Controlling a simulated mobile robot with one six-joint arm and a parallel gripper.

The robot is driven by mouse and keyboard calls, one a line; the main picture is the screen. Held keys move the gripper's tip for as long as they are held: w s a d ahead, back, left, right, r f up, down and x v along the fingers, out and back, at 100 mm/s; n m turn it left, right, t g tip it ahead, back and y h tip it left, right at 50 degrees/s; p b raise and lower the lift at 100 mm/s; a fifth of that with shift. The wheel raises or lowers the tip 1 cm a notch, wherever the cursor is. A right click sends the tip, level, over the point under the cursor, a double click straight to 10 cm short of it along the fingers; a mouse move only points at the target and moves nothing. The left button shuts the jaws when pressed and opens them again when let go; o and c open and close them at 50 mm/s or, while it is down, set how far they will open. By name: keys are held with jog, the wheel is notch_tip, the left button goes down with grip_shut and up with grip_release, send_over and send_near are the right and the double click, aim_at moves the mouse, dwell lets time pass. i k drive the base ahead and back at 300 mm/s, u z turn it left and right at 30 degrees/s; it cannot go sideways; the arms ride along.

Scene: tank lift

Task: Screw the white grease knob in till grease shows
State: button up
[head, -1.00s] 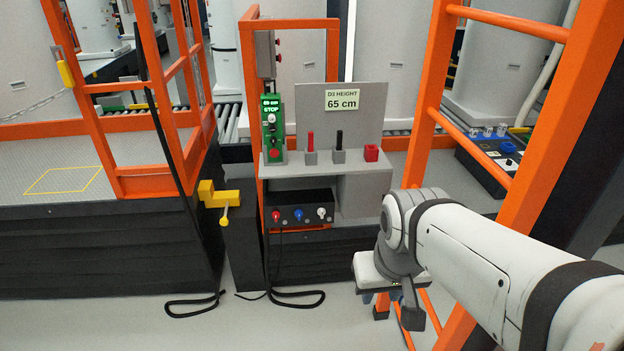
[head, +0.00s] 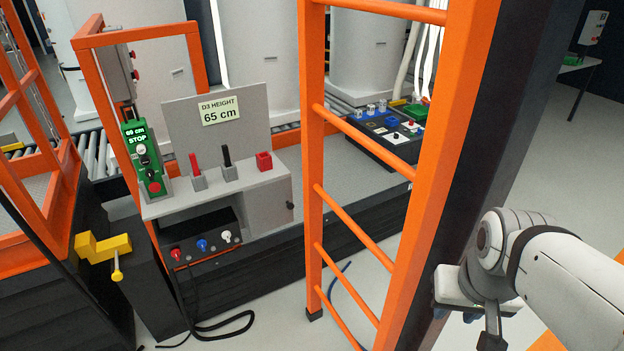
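The white knob (head: 226,236) is at the right end of a row on a dark box (head: 205,250) under the grey shelf. A blue knob (head: 202,245) and a red knob (head: 176,254) are to its left. No grease can be made out at this size. My gripper (head: 491,332) is at the lower right, well apart from the knob, on the other side of the orange ladder. Only a dark part shows below my white wrist. Its fingertips are not clear, so I cannot tell whether it is open.
The orange ladder (head: 313,170) stands between my arm and the shelf (head: 215,188). The shelf carries red and black levers, a red block (head: 264,161) and a green control box (head: 147,160). A yellow handle (head: 103,247) sticks out at left. A black cable (head: 225,328) lies on the floor.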

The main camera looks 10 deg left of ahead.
aim_at(226, 235)
jog(key=z, duration=1.3)
jog(key=k, duration=2.05)
jog(key=u, duration=1.9)
jog(key=i, duration=1.65)
jog(key=u, duration=0.1)
